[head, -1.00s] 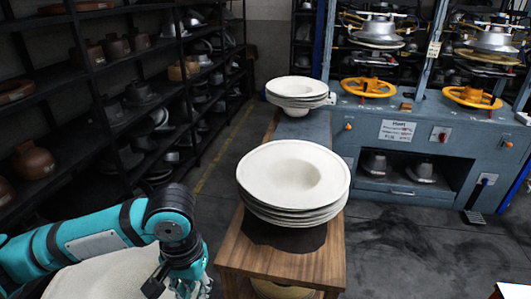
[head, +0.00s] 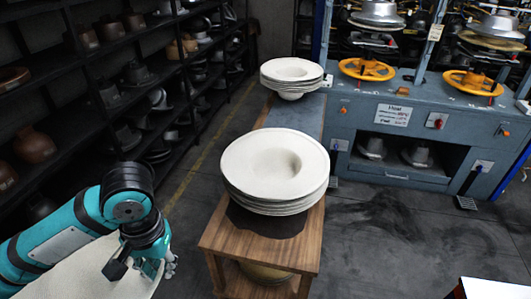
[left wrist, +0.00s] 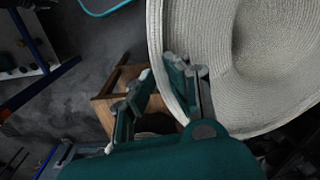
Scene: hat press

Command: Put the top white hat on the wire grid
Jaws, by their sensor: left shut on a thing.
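My left gripper (head: 152,266) is low at the left in the head view, shut on the rim of a white hat (head: 75,280), which is partly hidden behind my arm and cut by the frame's edge. In the left wrist view the held white hat (left wrist: 260,60) fills the right side, and the gripper fingers (left wrist: 160,88) are at its brim. A stack of white hats (head: 275,165) sits on a dark mat on the wooden stand (head: 250,248), to the right of the gripper. No wire grid can be made out. My right gripper is out of view.
Another stack of white hats (head: 291,75) stands behind on a grey-topped bench. The blue press machine (head: 395,125) with yellow wheels is at the right. Dark shelves (head: 90,75) of hat forms line the left. The floor right of the stand is mostly clear.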

